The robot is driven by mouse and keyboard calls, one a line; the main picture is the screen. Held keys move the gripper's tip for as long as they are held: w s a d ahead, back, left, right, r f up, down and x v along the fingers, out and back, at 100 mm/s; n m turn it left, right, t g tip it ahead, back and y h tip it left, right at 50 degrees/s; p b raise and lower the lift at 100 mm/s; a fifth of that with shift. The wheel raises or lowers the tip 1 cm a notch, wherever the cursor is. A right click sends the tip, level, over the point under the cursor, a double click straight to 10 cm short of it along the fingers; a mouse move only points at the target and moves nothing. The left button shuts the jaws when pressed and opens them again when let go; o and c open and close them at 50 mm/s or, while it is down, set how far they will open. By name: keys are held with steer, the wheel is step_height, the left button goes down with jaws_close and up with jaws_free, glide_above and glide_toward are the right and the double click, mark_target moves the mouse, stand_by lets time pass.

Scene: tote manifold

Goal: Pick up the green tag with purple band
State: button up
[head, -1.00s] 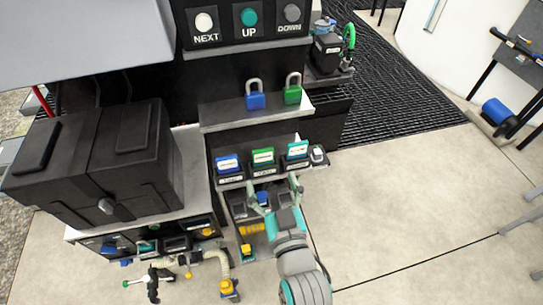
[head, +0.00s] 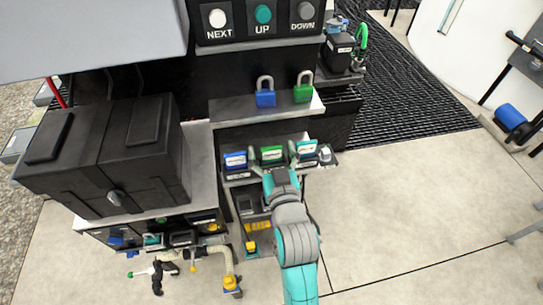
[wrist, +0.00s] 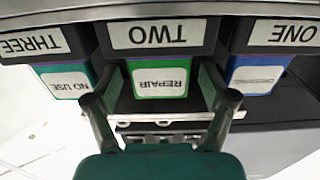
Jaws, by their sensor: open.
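A green tag (head: 272,153) with a white label stands in the middle slot of a three-slot rack, between a blue tag (head: 235,160) and a teal tag (head: 305,147). In the wrist view, the green tag (wrist: 158,93) reads REPAIR upside down and sits at the slot marked TWO. My gripper (wrist: 158,76) is open, with one finger on each side of the green tag. I cannot tell whether the fingers touch it. In the head view, my gripper (head: 277,168) is just in front of the rack and partly hides its lower part.
A blue padlock (head: 265,98) and a green padlock (head: 303,93) stand on the shelf above. A black box (head: 105,155) is at left. Yellow-handled items (head: 232,285) and a pale hose are below left. Open floor lies to the right.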

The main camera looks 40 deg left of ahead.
steer(key=c, duration=1.2)
steer(key=shift+o, duration=0.2)
